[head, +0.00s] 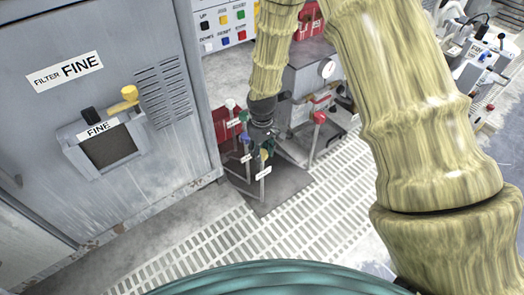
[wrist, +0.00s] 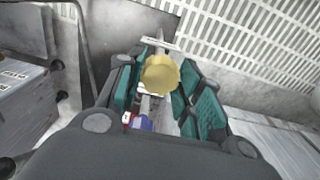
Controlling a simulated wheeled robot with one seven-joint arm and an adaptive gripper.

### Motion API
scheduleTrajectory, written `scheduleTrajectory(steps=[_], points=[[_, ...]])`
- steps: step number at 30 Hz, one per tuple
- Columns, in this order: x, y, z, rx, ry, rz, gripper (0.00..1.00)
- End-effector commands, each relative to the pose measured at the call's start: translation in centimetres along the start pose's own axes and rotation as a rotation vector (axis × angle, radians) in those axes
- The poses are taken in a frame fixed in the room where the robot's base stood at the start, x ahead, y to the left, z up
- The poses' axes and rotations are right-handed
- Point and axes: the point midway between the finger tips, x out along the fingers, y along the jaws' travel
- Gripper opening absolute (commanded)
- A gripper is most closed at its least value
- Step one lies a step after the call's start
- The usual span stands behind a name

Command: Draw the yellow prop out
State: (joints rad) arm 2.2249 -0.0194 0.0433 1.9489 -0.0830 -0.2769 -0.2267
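A round yellow knob (wrist: 160,73), which I take as the top of the yellow prop, sits between the teal-padded fingers of my gripper (wrist: 160,90) in the wrist view. A pale shaft shows below it. The fingers stand apart on either side of the knob; whether either pad touches it is hard to tell. In the head view my gripper (head: 263,138) points down among a cluster of upright props with coloured knobs and white tags, and the yellow knob there is mostly hidden by it.
A prop with a white knob (head: 230,104) and one with a red knob (head: 319,117) stand close by. A grey cabinet (head: 130,210) marked FINE, with a yellow-knobbed handle (head: 125,100), is at the left. Slatted grating (head: 215,245) covers the floor in front.

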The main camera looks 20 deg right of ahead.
Motion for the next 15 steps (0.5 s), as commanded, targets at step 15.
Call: scheduleTrajectory(steps=[15], points=[[-0.5, 1.8, 0.0, 0.002, 0.000, -0.002, 0.00]])
